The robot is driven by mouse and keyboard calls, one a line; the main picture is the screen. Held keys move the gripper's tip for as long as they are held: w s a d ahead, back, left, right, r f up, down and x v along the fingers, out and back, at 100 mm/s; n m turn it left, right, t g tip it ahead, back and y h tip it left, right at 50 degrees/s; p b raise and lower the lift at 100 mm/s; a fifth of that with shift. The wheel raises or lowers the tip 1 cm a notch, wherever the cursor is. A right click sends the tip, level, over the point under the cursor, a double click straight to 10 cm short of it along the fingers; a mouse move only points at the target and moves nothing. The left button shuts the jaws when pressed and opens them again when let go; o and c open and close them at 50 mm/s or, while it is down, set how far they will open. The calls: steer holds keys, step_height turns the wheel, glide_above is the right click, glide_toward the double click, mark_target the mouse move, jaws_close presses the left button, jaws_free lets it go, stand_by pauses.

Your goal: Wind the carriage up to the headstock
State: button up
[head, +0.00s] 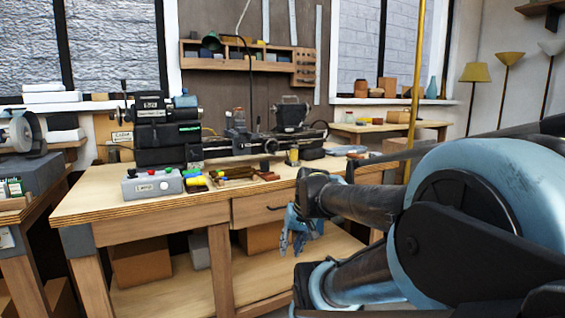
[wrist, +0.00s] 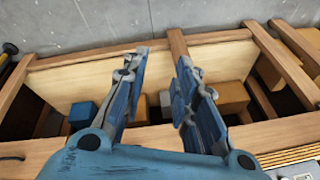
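A small lathe stands on the wooden workbench (head: 110,205) in the head view. Its dark headstock (head: 165,135) is at the left end of the bed (head: 240,147). The carriage (head: 240,135) appears to sit on the bed right of the headstock, with a gap to the tailstock (head: 292,115). Its handwheel is too small to make out surely. My gripper (head: 299,228) hangs in front of the bench, below the top and apart from the lathe. In the wrist view my gripper (wrist: 160,68) is open, with nothing between its blue fingers.
A grey control box (head: 153,185) with coloured buttons stands at the bench's front left. Small tools and blocks lie beside it. Below, the lower shelf holds cardboard boxes (head: 140,262). A bench grinder (head: 20,135) stands at far left. A brass pole (head: 416,80) rises behind my arm.

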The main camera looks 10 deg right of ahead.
steer(key=w+a+r+m+t+y, duration=0.1)
steer(key=w+a+r+t+y, duration=0.2)
steer(key=w, duration=0.4)
steer(key=w+a+r+m+y, duration=0.15)
steer(key=w+r, duration=0.25)
steer(key=w, duration=0.4)
steer(key=m+t, duration=1)
steer(key=m, duration=0.1)
glide_toward(275, 148)
steer(key=shift+h, duration=0.35)
steer(key=s+a+f, duration=0.1)
steer(key=s, duration=0.1)
steer(key=s+a+f, duration=0.1)
steer(key=shift+s+a+f, duration=0.15)
steer(key=shift+s+f, duration=0.15)
steer(key=shift+s, duration=0.05)
steer(key=shift+w+d+f+m+t, duration=0.1)
steer(key=shift+w+d+m+t, duration=0.15)
steer(key=shift+w+d+t, duration=0.15)
steer(key=shift+x, duration=4.05)
jaws_close()
